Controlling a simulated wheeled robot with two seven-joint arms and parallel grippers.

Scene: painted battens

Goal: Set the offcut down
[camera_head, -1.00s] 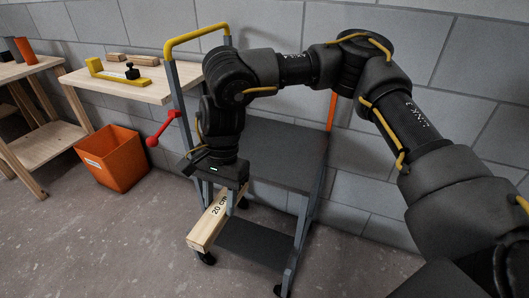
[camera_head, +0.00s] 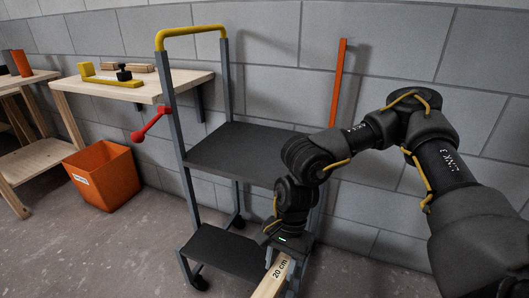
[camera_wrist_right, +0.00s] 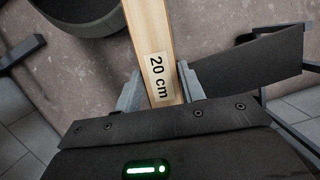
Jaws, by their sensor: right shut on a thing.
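The offcut is a pale wooden batten (camera_head: 268,287) with a "20 cm" label. Its near end runs out of the bottom of the head view. My right gripper (camera_head: 281,266) is shut on it, in front of the trolley's right side and to the right of the lower shelf. In the right wrist view the offcut (camera_wrist_right: 148,35) stands out between the two grey fingers (camera_wrist_right: 160,90), with concrete floor behind it. Its far end is cut off by the frame there. My left gripper is not in view.
A grey trolley with a yellow handle (camera_head: 191,31), bare upper shelf (camera_head: 235,152) and bare lower shelf (camera_head: 225,252) stands ahead. An orange bin (camera_head: 104,180) and wooden bench (camera_head: 150,90) are further left. Floor (camera_head: 100,260) at front left is clear.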

